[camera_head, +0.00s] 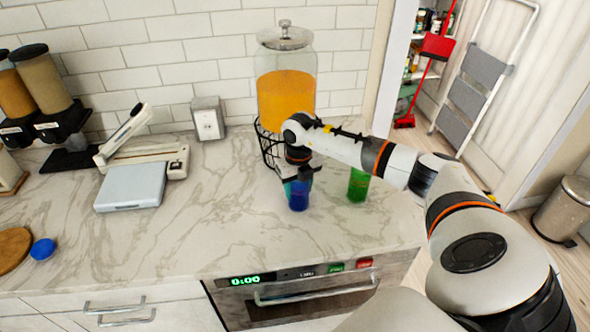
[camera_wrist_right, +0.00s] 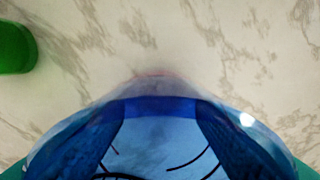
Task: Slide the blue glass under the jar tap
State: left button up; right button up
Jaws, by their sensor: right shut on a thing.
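The blue glass (camera_head: 299,200) stands upright at the counter in front of the jar. My right gripper (camera_head: 299,180) is shut on it from above. In the right wrist view the blue glass (camera_wrist_right: 160,108) fills the bottom of the picture, close to the camera. The glass jar (camera_head: 287,95) holds orange liquid, has a metal lid and sits on a black wire stand (camera_head: 268,145). My right wrist covers the jar's lower front, so the tap is hidden. My left gripper is not in view.
A green glass (camera_head: 358,184) stands right of the blue one; it also shows in the right wrist view (camera_wrist_right: 15,48). The marble counter (camera_head: 225,225) between is clear.

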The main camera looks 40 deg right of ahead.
dwell(0.3)
jog(key=o, duration=1.2)
jog(key=shift+r, duration=0.1)
jog(key=shift+r, duration=0.3)
notch_tip(320, 180, up, 11)
jog(key=b, duration=0.3)
jog(key=shift+r+b, duration=0.15)
jog(key=shift+b, duration=0.25)
